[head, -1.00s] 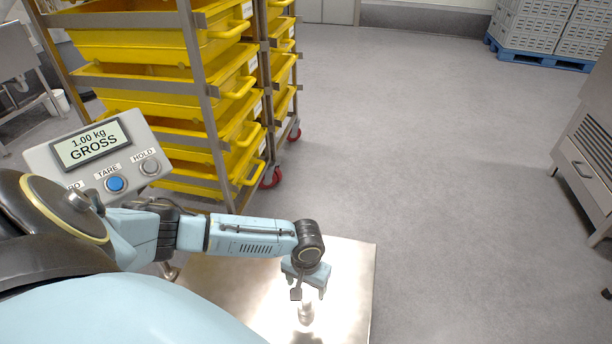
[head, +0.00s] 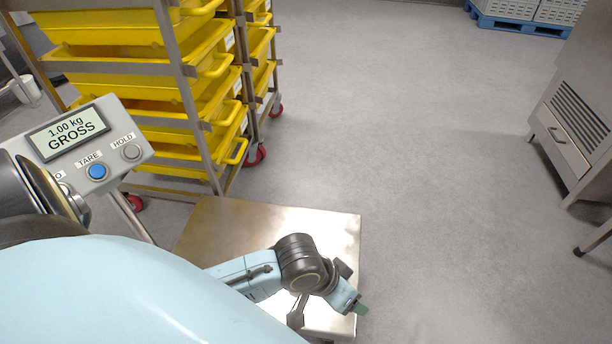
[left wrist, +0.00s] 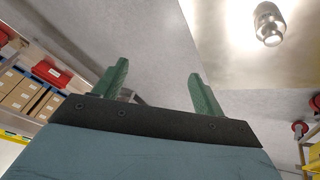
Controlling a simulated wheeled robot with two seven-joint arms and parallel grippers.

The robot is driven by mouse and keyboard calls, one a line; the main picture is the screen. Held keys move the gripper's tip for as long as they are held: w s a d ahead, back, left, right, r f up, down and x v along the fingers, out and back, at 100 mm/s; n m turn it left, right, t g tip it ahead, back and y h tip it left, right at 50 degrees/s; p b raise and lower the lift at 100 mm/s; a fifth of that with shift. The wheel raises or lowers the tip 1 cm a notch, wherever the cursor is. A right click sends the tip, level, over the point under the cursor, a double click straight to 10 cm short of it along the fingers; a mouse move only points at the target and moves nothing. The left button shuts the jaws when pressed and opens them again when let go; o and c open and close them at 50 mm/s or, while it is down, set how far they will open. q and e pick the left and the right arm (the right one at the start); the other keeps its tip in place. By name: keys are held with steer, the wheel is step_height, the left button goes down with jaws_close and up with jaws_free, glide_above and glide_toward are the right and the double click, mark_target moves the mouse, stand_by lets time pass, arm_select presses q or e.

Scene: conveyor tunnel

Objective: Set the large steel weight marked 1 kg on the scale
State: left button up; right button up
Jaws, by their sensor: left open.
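The steel weight (left wrist: 269,26) is a shiny knobbed cylinder standing on the bright metal scale platform (left wrist: 235,50) in the left wrist view; its marking cannot be read. In the head view my arm hides the weight, and the platform (head: 225,225) shows behind the arm. The scale display (head: 67,137) reads 1.00 kg GROSS. My left gripper (head: 352,307) is over the platform's right edge. In the left wrist view the left gripper (left wrist: 158,72) has its green fingers spread with nothing between them, apart from the weight. My right gripper is out of view.
A rack of yellow trays (head: 140,70) stands behind the scale on red-wheeled casters. A steel cabinet (head: 575,125) stands at the right. Grey floor (head: 420,150) between them is clear. Grey crates on a blue pallet (head: 515,22) are at the back.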

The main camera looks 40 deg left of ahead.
arm_select(q)
steer(key=s+a+r+t+y, duration=0.2)
steer(key=s+a+r+t, duration=0.1)
steer(key=a+r, duration=0.4)
steer(key=shift+s+r+y, duration=0.15)
steer(key=shift+r+y, duration=0.15)
steer(key=shift+r, duration=0.35)
